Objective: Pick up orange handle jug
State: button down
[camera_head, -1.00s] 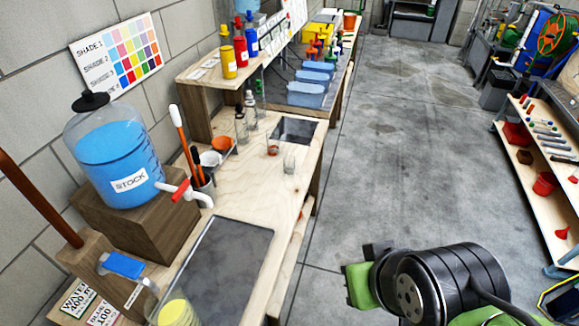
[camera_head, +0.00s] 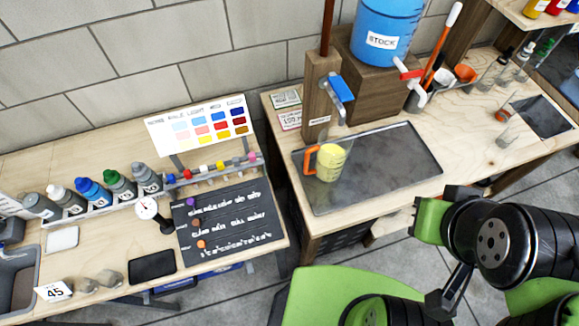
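The orange handle jug (camera_head: 331,163) stands upright on the dark tray (camera_head: 410,150) on the right bench. It looks clear with yellow contents, and its orange handle (camera_head: 309,160) faces left. My arm shows at the lower right, in front of the bench edge and apart from the jug. The fingertips of my gripper cannot be made out clearly, so I cannot tell whether it is open or shut.
The blue stock tank (camera_head: 385,30) with its red tap (camera_head: 408,72) stands behind the tray. A blue-handled tap (camera_head: 341,90) is on a wooden post near the jug. A left bench holds several bottles (camera_head: 90,192) and a black board (camera_head: 228,222). The tray's right part is clear.

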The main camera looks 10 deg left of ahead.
aim_at(334, 146)
jog(key=u, duration=0.55)
jog(key=l+u, duration=0.2)
jog(key=u, duration=0.25)
jog(key=i+l+u, duration=0.1)
jog(key=u, duration=0.35)
jog(key=l+u, duration=0.3)
jog(key=u, duration=0.15)
jog(key=k+l+u, duration=0.1)
jog(key=u, duration=0.35)
jog(key=l+u, duration=0.25)
jog(key=u, duration=0.2)
jog(key=k, duration=0.05)
